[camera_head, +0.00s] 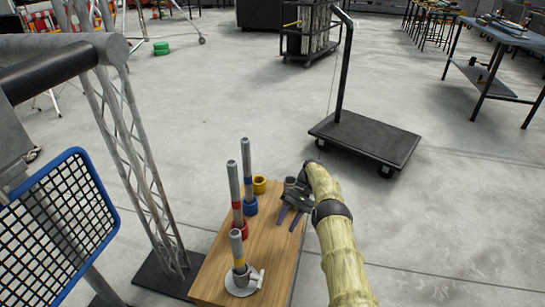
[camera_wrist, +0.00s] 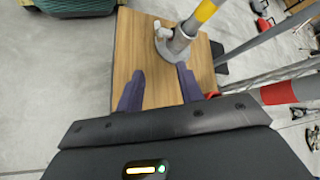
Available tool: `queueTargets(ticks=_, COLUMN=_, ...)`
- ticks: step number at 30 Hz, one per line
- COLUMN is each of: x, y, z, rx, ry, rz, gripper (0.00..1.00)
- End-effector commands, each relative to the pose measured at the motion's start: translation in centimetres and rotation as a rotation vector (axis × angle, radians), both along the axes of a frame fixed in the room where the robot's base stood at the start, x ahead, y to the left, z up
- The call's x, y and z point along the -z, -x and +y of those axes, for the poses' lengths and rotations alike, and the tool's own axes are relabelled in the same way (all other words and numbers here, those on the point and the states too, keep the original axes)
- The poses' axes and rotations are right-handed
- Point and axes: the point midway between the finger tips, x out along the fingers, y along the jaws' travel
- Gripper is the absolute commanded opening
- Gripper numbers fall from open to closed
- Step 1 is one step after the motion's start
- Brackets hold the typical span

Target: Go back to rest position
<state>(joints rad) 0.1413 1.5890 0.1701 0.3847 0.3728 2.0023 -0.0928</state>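My gripper (camera_head: 291,212) is over the right edge of a small wooden table in the head view, at the end of my arm, which comes up from the bottom right. In the wrist view my gripper (camera_wrist: 158,85) has its two purple fingers spread wide apart with nothing between them. Below the fingers is the bare wooden tabletop (camera_wrist: 130,50). A grey post with a yellow band (camera_wrist: 183,38) on a white round base stands just beyond the fingers. It also shows in the head view (camera_head: 238,252), at the table's near end.
Two more grey posts stand on the table, one with a red ring (camera_head: 236,190) and one with a blue ring (camera_head: 248,175). A yellow ring (camera_head: 260,184) sits behind them. A black cart (camera_head: 368,140) is behind. A truss stand and blue-framed grid (camera_head: 60,225) are left.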

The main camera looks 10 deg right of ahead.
Motion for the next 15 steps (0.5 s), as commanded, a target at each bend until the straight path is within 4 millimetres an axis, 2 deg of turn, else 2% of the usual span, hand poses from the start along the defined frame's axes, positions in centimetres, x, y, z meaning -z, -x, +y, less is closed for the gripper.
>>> queueTargets(ticks=7, x=-1.3, y=-0.5, z=0.4, rx=0.006, ry=0.033, rz=-0.027, gripper=0.37)
queueTargets(ticks=15, x=-5.4, y=-1.0, z=1.4, rx=0.028, ry=0.168, rz=-0.146, gripper=0.37)
